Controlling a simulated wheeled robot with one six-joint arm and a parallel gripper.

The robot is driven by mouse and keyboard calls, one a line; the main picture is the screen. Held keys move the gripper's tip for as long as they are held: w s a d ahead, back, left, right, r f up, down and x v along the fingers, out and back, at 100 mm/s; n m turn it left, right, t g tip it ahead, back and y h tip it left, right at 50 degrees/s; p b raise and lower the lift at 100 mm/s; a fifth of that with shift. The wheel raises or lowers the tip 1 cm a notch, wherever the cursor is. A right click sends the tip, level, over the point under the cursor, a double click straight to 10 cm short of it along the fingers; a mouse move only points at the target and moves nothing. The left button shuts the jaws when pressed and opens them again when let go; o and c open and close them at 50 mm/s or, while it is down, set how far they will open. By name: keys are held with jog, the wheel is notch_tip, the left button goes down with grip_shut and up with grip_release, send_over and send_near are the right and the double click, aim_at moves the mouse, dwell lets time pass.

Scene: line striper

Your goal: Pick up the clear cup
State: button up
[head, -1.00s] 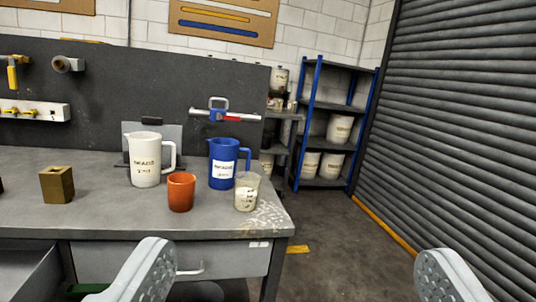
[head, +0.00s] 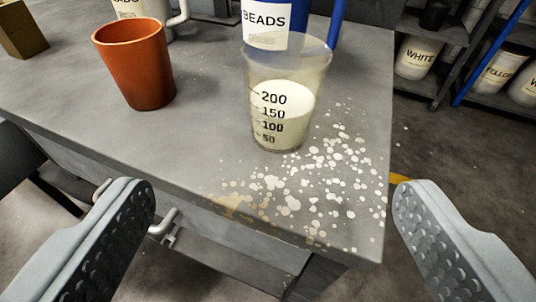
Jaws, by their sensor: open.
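The clear cup (head: 284,97) stands upright near the right front corner of the grey workbench (head: 215,135). It has black measuring marks up to 200 and holds a pale, whitish content. My gripper (head: 275,225) is open and empty. Its two grey studded fingers are spread wide in the near part of the head view, one to the left and one to the right of the cup. The cup lies beyond the fingertips, not touched by them.
An orange cup (head: 136,66) stands left of the clear cup. A blue pitcher labelled BEADS (head: 268,22) stands close behind it. A white pitcher (head: 146,8) and a brown block (head: 20,30) are at the back left. White spots cover the bench corner. Shelved buckets (head: 418,57) stand right.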

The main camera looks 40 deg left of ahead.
aim_at(276, 116)
jog(key=shift+g, duration=0.3)
jog(key=x, duration=0.8)
jog(key=f+x, duration=0.1)
jog(key=x, duration=0.4)
jog(key=shift+d, duration=0.35)
jog(key=shift+w+d+x, duration=0.1)
jog(key=shift+d+x, duration=0.05)
jog(key=shift+x, duration=1.15)
jog(key=shift+w+d+x, duration=0.1)
jog(key=shift+d+x, duration=0.05)
jog(key=shift+x, duration=1.2)
jog(key=c, duration=1.2)
